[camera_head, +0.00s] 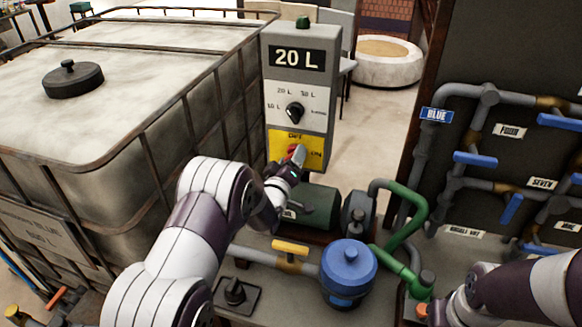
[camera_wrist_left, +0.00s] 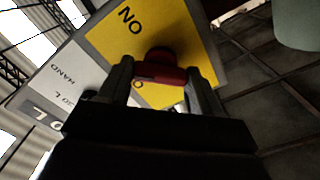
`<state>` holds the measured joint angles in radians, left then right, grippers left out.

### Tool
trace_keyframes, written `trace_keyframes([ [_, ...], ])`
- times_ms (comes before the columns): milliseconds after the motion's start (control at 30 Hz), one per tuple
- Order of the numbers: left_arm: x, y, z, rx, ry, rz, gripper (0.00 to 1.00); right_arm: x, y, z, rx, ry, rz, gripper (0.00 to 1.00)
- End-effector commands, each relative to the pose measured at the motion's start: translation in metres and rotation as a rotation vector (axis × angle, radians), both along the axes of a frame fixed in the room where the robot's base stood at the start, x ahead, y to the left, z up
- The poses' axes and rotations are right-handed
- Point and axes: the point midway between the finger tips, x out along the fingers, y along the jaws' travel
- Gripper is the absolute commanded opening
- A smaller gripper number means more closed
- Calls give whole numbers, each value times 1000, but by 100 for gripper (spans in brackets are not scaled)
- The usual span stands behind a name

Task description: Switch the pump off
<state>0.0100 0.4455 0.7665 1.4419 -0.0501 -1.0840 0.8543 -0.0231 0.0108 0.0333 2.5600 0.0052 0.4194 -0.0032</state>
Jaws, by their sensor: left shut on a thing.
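The pump's switch is a red handle (camera_head: 292,149) on a yellow plate (camera_head: 277,146) low on a grey control box (camera_head: 300,60). The plate reads OFF at its top and ON at its right. My left gripper (camera_head: 291,160) is at the handle and partly covers it. In the left wrist view, the red handle (camera_wrist_left: 160,73) sits between the two fingers, which are shut on it. Whether it points to OFF or ON is hard to tell. The green pump (camera_head: 318,208) stands below the box. My right arm is at the lower right; its fingers are unclear.
A large caged tank (camera_head: 110,110) fills the left. Above the switch are a black selector knob (camera_head: 294,112) and a 20 L display (camera_head: 297,58). A blue-capped vessel (camera_head: 348,268), a yellow valve lever (camera_head: 290,247) and green pipes crowd below. A pipe panel stands at right.

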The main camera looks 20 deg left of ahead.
Motion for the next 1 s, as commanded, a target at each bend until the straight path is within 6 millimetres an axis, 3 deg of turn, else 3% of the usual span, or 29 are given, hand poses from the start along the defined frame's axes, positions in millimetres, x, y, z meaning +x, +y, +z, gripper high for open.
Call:
trace_keyframes([
  [500,0,0,-5,-466,17,0,33,0,0,-42,0,0,0,0],
  [1000,0,0,-2,-724,27,0,33,0,0,-58,0,0,0,0],
])
